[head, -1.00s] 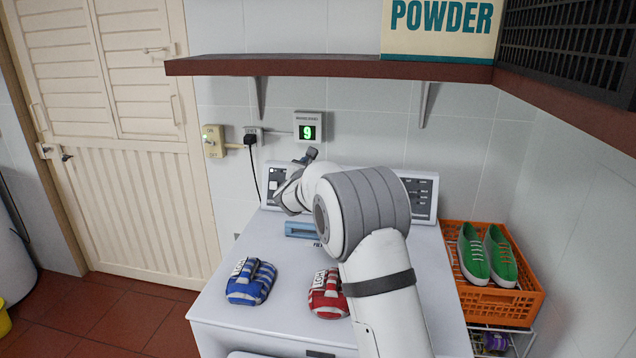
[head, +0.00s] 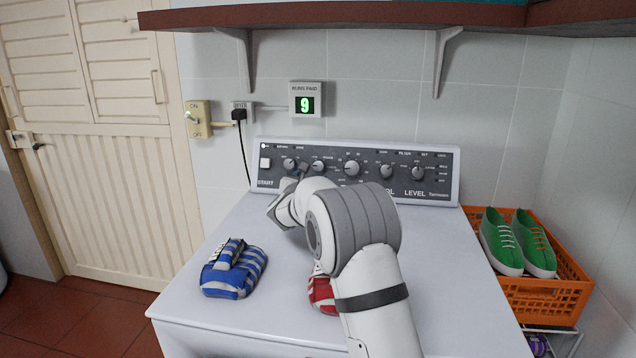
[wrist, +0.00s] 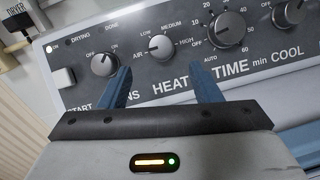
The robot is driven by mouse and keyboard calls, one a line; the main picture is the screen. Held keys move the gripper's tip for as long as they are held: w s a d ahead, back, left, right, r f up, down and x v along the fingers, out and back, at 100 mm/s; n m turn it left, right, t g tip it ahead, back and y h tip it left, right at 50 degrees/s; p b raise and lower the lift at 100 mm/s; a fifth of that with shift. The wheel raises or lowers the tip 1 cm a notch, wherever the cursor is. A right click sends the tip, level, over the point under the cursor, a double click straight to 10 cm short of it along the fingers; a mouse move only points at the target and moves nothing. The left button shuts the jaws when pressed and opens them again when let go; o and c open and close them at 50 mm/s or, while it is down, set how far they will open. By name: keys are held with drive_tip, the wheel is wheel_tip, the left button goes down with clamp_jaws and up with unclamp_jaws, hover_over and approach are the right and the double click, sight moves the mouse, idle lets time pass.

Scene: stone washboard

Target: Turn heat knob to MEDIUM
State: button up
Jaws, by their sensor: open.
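The heat knob (wrist: 161,47) is a round grey dial on the dryer's dark control panel, above the printed word HEAT. AIR, LOW, MEDIUM and HIGH are printed around it. Its pale mark appears to point left, toward AIR, though it is small. It also shows in the head view (head: 318,166). My gripper (wrist: 161,78) is open, with two blue fingers apart and nothing between them. In the wrist view the fingertips are below the knob, one to each side; contact is not visible. In the head view my gripper (head: 304,170) is near the panel, partly hidden by my arm.
An ON/OFF knob (wrist: 104,61) is left of the heat knob, and the time knob (wrist: 227,28) is right. A blue striped bundle (head: 233,268) and a partly hidden red one (head: 322,292) lie on the dryer top (head: 215,310). A shelf (head: 330,19) hangs above.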

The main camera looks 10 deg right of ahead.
sight(319, 168)
drive_tip(key=shift+p+x, duration=0.85)
drive_tip(key=shift+x, duration=3.05)
drive_tip(key=c, duration=0.9)
drive_tip(key=shift+d, duration=0.2)
drive_tip(key=shift+c, duration=0.4)
drive_tip(key=shift+a, duration=0.1)
